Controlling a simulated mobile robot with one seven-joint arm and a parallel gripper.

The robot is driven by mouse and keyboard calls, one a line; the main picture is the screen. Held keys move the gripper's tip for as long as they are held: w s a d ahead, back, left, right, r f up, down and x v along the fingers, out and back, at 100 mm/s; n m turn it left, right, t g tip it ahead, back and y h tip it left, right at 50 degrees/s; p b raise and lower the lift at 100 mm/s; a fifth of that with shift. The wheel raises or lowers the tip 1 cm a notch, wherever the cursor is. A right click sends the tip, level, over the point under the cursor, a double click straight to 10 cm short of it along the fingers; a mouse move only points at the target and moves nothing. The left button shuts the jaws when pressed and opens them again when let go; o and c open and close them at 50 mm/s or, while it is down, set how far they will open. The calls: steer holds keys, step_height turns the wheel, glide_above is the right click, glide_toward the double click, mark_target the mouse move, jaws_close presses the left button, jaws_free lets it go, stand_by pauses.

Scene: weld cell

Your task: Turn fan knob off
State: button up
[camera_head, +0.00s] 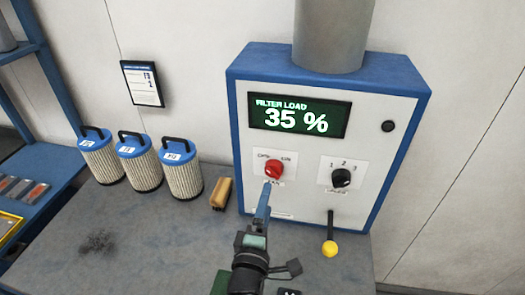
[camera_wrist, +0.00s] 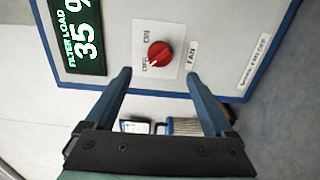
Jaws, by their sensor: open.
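The red fan knob (camera_head: 273,169) is on the white front of the blue-edged control box (camera_head: 240,120), under the FILTER LOAD display. OFF and ON labels stand above it, FAN below. In the wrist view, the knob (camera_wrist: 160,54) shows a small pale mark on its lower-left side, toward OFF. My gripper (camera_head: 266,187) is just below and in front of the knob. In the wrist view its two blue fingers (camera_wrist: 158,73) are apart with nothing between them. The knob appears just beyond the tips, between their lines; I see no contact.
A black selector knob (camera_head: 341,178) marked 1, 2, 3 and a yellow-tipped lever (camera_head: 330,247) are to the right. Three filter cartridges (camera_head: 142,165) and a brown brush-like block (camera_head: 221,193) stand left on the grey bench (camera_head: 150,240).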

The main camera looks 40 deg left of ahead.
steer(key=shift+p+v, duration=0.3)
steer(key=shift+v, duration=1.45)
steer(key=w+d+r+m+t+h+b, duration=0.1)
steer(key=w+d+r+m+t+h, duration=0.15)
steer(key=d+r+m, duration=0.4)
steer(key=w+d+r+m+t+h+b, duration=0.1)
steer(key=w+d+r+m+t, duration=0.2)
steer(key=r, duration=0.7)
steer(key=w+d+r+m+t+h+b, duration=0.1)
steer(key=w+d+r+m, duration=0.3)
steer(key=r, duration=0.5)
steer(key=s+d+r+m+t+h, duration=0.1)
steer(key=s+d+r+m, duration=0.2)
steer(key=r, duration=0.4)
steer(key=s+d+r+m+t+h+b, duration=0.1)
steer(key=s+d+r+m, duration=0.3)
steer(key=r, duration=0.4)
steer(key=s+d+r+m+t+h+b, duration=0.1)
steer(key=s+d+r+m+t+h, duration=0.1)
steer(key=d+r, duration=0.5)
steer(key=s+m+t, duration=0.1)
steer(key=s+m, duration=0.1)
steer(key=s, duration=0.1)
steer(key=shift+s+d+r+h, duration=0.25)
steer(key=shift+d+r+h, duration=0.05)
steer(key=shift+d+h, duration=0.05)
steer(key=shift+t, duration=0.25)
